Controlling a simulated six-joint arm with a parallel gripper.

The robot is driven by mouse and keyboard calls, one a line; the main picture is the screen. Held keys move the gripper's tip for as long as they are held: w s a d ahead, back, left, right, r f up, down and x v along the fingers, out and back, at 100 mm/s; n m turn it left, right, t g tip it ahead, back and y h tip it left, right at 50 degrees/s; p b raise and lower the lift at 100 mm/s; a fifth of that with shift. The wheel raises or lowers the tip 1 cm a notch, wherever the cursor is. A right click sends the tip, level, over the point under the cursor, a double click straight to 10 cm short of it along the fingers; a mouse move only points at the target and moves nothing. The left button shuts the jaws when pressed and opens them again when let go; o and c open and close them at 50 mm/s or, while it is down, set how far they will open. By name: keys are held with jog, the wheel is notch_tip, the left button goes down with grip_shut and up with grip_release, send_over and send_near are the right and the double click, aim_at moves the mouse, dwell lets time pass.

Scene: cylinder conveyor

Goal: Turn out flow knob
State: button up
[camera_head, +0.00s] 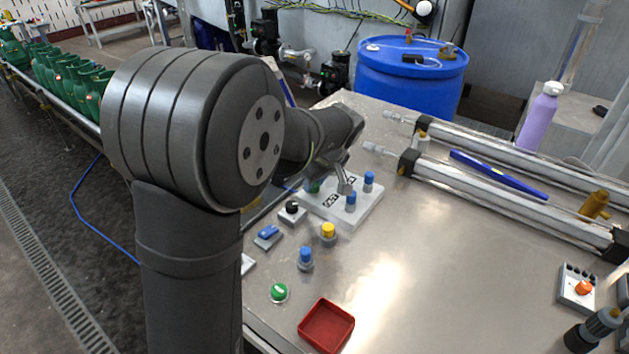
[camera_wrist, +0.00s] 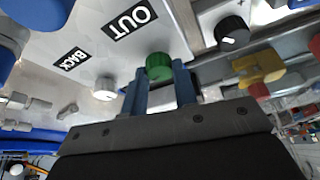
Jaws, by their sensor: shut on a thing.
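A light panel (camera_head: 352,217) with black labels lies on the metal table. A green knob (camera_wrist: 159,66) sits near the OUT label. My gripper (camera_wrist: 160,78) is shut on this green knob, with one blue finger on each side. A white-topped knob (camera_wrist: 105,88) sits near the BACK label, left of my fingers.
Blue knobs (camera_head: 351,200) stand on the panel's right side. A black knob (camera_head: 291,207), a yellow knob (camera_head: 328,231) and a red tray (camera_head: 326,326) lie nearer the front. Long metal cylinders (camera_head: 490,190) run along the right. The table's middle right is clear.

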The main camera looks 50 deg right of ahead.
jog(key=shift+d+n+y, duration=0.1)
jog(key=shift+n+y, duration=0.8)
jog(key=shift+n, duration=1.3)
jog(key=o, duration=1)
jog(key=v, duration=1.7)
jog(key=shift+s+r, duration=0.1)
jog(key=shift+r, duration=0.1)
jog(key=shift+f, duration=0.1)
jog(key=x, duration=1.7)
jog(key=shift+f, duration=0.15)
